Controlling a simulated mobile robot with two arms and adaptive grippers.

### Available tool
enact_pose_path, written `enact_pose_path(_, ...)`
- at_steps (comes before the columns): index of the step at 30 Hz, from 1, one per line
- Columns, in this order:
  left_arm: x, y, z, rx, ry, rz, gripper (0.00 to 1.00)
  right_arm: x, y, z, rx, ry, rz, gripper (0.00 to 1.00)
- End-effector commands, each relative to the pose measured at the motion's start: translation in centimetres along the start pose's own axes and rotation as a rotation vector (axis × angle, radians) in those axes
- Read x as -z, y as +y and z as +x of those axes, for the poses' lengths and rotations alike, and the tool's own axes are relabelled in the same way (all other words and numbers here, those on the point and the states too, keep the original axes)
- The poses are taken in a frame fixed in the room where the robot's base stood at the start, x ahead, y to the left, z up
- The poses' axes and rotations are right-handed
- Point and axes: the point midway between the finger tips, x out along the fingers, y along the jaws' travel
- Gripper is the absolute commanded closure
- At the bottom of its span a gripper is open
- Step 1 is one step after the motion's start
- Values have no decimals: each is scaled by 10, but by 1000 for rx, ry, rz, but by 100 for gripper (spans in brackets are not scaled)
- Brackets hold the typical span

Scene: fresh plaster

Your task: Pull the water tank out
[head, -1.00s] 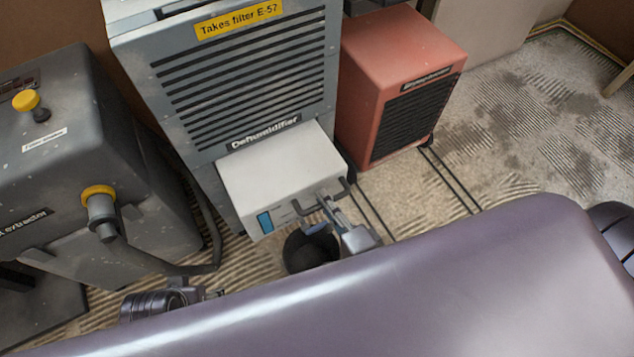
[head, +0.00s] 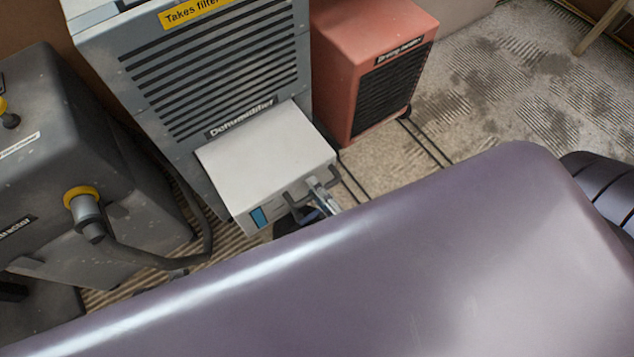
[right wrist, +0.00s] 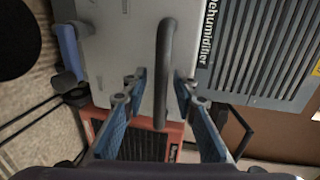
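The water tank (head: 265,150) is a pale grey box jutting out below the slatted grey dehumidifier (head: 200,75). A blue window shows on its front, and a dark bar handle (right wrist: 163,70) stands out from it. My right gripper (right wrist: 160,85) is at this handle, with its blue fingers on either side of the bar and gaps showing on both sides; it is open. In the head view the right gripper (head: 322,197) shows at the tank's front. Only dark slivers of my left gripper (head: 178,273) show; its fingers are hidden behind my purple body.
A red heater (head: 375,60) stands right of the dehumidifier, with dark cables on the floor below it. A dark grey extractor (head: 80,140) with a hose (head: 150,260) stands at the left. Patchy carpet (head: 510,90) lies open at the right.

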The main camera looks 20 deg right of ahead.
Motion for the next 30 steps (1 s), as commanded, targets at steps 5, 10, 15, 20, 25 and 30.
enact_pose_path(5, 0, 0, 0, 0, 0, 0, 48, 0, -1, 0, 1, 0, 0, 71)
enact_pose_path(10, 1, -1, 0, 1, 1, -1, 48, 0, 0, -4, 0, 0, 0, 71)
enact_pose_path(15, 0, -1, 0, 1, 1, -1, 48, 0, 1, -29, -3, -1, -1, 71)
enact_pose_path(20, 0, 0, 0, 1, 0, -1, 48, 0, 1, -65, -4, -1, 0, 71)
enact_pose_path(25, 0, 0, 0, 1, 0, -1, 48, 0, 1, -97, -4, -2, -1, 71)
enact_pose_path(30, 0, 0, 0, 0, 0, 0, 48, 0, 0, -115, 0, 0, 0, 71)
